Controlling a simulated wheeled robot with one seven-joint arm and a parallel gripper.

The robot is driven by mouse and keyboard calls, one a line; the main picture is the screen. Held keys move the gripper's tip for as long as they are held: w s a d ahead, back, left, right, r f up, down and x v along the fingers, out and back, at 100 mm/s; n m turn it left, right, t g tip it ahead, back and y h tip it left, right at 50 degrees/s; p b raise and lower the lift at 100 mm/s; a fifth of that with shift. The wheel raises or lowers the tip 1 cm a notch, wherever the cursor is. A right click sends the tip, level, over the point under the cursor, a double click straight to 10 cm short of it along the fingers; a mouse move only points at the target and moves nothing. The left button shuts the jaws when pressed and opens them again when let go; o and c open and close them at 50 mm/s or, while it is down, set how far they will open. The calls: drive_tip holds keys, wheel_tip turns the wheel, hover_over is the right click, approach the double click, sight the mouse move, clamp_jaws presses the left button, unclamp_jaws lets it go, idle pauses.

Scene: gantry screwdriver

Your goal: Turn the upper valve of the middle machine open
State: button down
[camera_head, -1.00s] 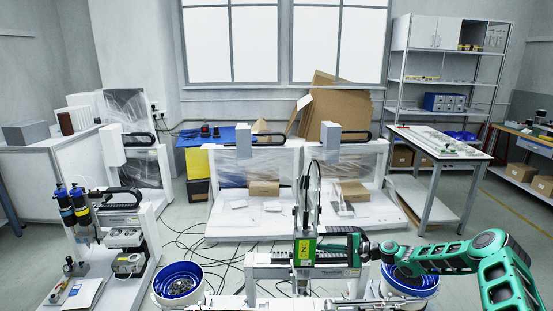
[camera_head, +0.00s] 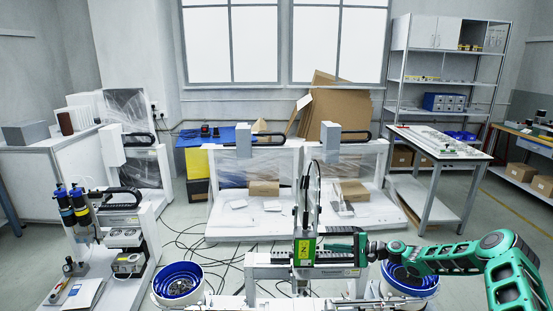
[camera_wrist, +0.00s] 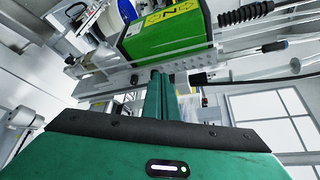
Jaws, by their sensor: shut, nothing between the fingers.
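The middle machine (camera_head: 304,200) is the gantry screwdriver with a tall vertical column and a green block (camera_head: 304,252) with a yellow label. The block also shows close up in the wrist view (camera_wrist: 165,35). My gripper (camera_head: 364,245) is just right of the block, at the end of my green arm. In the wrist view my gripper (camera_wrist: 159,80) shows two fingers together with nothing between them, their tips near the block's lower edge. Small dark fittings sit beside the tips. I cannot tell which part is the upper valve, or whether the fingertips touch anything.
A blue-lined bowl (camera_head: 408,280) stands under my arm at the right, and another bowl (camera_head: 179,283) at the left. A machine with dark bottles (camera_head: 75,210) stands far left. White gantry stations (camera_head: 250,200) stand behind, with cables on the floor.

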sight(317, 248)
drive_tip(key=d, duration=0.3)
drive_tip(key=shift+d, duration=0.35)
drive_tip(key=shift+f, duration=0.1)
drive_tip(key=a+f, duration=0.1)
drive_tip(key=a, duration=0.5)
drive_tip(key=shift+s+f, duration=0.25)
drive_tip(key=shift+f, duration=0.15)
drive_tip(key=shift+w+r, duration=0.55)
drive_tip(key=shift+r, duration=0.2)
idle(1.3)
drive_tip(key=shift+s+r, duration=0.1)
drive_tip(key=shift+s, duration=0.05)
